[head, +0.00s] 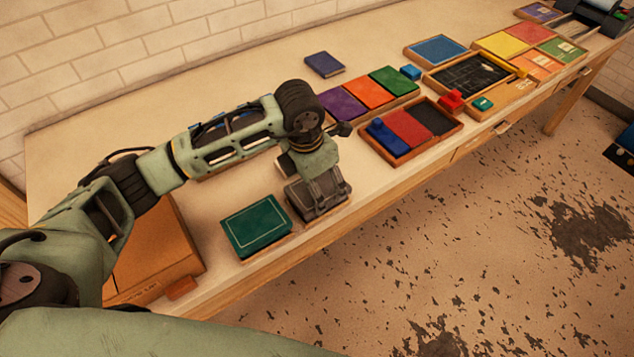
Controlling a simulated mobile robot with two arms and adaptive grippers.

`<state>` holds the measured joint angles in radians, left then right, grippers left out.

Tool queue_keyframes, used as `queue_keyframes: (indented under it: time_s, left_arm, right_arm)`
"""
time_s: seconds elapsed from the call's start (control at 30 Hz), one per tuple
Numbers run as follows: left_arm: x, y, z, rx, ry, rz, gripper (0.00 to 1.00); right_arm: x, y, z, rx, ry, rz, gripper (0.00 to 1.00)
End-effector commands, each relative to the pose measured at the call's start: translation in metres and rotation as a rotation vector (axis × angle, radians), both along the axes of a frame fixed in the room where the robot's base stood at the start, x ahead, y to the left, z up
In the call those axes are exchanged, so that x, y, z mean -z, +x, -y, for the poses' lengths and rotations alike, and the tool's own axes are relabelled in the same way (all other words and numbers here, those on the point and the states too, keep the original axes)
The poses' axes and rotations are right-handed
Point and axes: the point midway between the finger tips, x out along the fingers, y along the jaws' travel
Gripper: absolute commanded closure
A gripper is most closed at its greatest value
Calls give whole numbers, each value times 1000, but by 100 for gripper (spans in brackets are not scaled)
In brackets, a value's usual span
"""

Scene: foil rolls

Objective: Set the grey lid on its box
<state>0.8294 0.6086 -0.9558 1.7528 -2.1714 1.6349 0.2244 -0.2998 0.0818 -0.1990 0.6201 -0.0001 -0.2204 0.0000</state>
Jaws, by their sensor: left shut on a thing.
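My left gripper (312,186) reaches down over the near edge of the table, right of the green case. It is shut on a dark grey, flat-topped piece that looks like the grey lid (330,192). The fingers and the lid are close in colour, so their outlines partly merge. The lid's box cannot be made out; the arm and the lid may hide it. I cannot tell whether the lid touches anything beneath it. My right gripper is not in view.
A green case (255,227) lies close left of the gripper. A brown carton (155,250) stands at the left end. Trays of coloured pads (368,92) and a red-and-black tray (410,130) lie to the right. A dark blue book (324,64) lies behind. The table (75,140) is bare at back left.

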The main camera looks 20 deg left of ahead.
Motion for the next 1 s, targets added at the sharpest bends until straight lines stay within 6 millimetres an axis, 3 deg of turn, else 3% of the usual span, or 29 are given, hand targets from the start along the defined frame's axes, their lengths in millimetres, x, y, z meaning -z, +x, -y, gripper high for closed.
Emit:
queue_keyframes:
  time_s: [0.27, 0.67, 0.77, 1.0]
  left_arm:
    - [0, 0, 0, 0, 0, 0, 9]
    - [-3, 0, 0, 0, 0, 1, 8]
    - [-13, 0, -1, 0, 0, 2, 8]
    - [-63, -6, -6, 1, 1, 6, 8]
  right_arm:
    - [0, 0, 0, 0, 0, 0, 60]
    - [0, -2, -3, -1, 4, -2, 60]
    - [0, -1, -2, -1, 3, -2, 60]
    - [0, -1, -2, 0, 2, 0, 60]
